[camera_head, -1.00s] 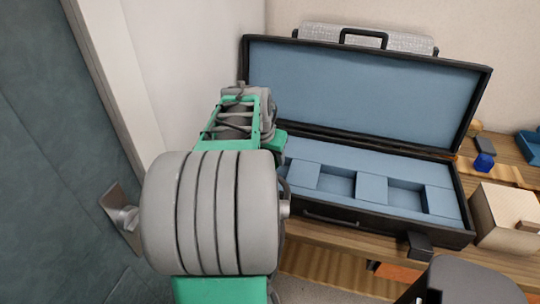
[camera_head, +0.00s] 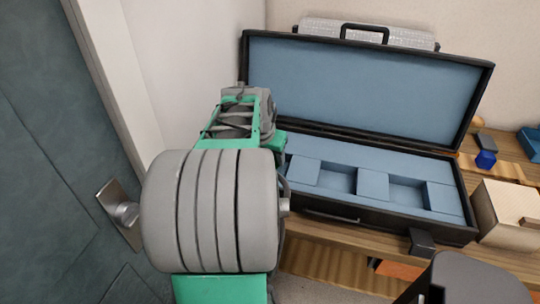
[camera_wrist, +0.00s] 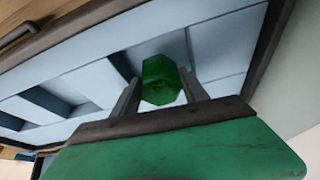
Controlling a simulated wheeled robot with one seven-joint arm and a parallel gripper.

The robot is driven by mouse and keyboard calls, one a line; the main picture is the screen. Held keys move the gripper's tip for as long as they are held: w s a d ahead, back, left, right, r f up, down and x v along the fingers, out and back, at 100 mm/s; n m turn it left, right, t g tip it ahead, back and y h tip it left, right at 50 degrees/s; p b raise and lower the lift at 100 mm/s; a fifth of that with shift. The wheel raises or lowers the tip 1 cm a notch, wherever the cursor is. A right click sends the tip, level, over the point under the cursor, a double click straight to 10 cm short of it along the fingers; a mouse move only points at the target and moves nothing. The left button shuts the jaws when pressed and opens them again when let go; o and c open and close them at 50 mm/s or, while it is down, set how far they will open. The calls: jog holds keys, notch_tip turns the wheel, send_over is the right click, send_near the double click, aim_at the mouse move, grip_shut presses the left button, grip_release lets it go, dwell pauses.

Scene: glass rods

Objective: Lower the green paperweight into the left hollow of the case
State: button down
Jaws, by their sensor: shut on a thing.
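The green paperweight (camera_wrist: 160,82) is a faceted block, held between the two fingers of my gripper (camera_wrist: 160,92) in the wrist view. My gripper is shut on it over the pale blue left end of the open case. In the head view, my arm hides the gripper and the paperweight. The black case (camera_head: 335,214) has a blue lining with a left hollow (camera_head: 337,180) and a right hollow (camera_head: 407,192), both looking empty. The gap beneath the paperweight is hard to judge.
The raised lid (camera_head: 365,90) stands behind the case, with the wall at its back. A door (camera_head: 60,150) stands at the left.

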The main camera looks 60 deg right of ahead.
jog(key=shift+f+b, duration=1.15)
jog(key=shift+f, duration=0.35)
dwell(0.6)
jog(key=c, duration=0.5)
grip_release()
